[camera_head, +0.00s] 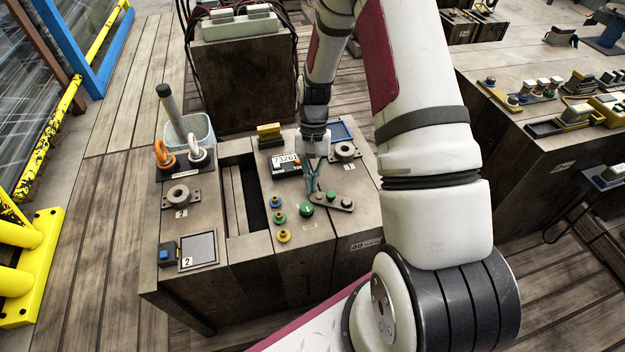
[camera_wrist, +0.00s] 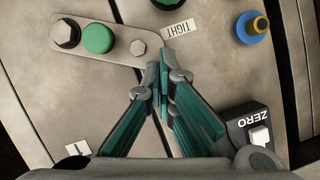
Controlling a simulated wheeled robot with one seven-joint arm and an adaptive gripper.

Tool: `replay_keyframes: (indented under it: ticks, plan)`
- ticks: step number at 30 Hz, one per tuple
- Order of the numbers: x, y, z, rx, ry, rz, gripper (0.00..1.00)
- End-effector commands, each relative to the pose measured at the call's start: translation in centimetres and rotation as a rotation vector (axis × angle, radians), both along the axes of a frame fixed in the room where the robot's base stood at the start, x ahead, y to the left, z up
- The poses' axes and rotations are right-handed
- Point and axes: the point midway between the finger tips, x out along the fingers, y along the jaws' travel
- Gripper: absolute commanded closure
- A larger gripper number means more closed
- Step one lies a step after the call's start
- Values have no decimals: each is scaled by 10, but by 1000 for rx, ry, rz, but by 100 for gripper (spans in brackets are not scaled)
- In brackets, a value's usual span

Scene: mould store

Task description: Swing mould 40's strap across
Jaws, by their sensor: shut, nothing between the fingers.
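The strap (camera_head: 322,199) is a flat grey bar on top of the block marked 40 (camera_head: 362,244). It carries a dark bolt (camera_wrist: 66,33) at one end and a green knob (camera_wrist: 98,38) beside it. My gripper (camera_head: 311,189) has teal fingers and points down at the block top. In the wrist view its fingertips (camera_wrist: 161,82) are together and empty, right beside the strap's free end. I cannot tell whether they touch it.
A display reading 7326 (camera_head: 286,160), a ZERO switch (camera_wrist: 260,135), a ring fitting (camera_head: 345,150) and coloured knobs (camera_head: 279,217) surround the strap. A large green button (camera_head: 306,210) sits close by. A second block with shackles (camera_head: 197,149) and a bin (camera_head: 198,127) stand left.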

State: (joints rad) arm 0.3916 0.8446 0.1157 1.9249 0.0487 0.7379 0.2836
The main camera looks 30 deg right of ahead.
Motion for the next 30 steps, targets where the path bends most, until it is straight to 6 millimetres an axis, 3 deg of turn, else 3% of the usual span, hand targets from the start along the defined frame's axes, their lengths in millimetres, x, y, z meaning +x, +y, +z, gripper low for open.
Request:
replay_keyframes:
  ticks: [30]
  plan:
    - [-6, 9, 0, 0, 1, 100, 100]
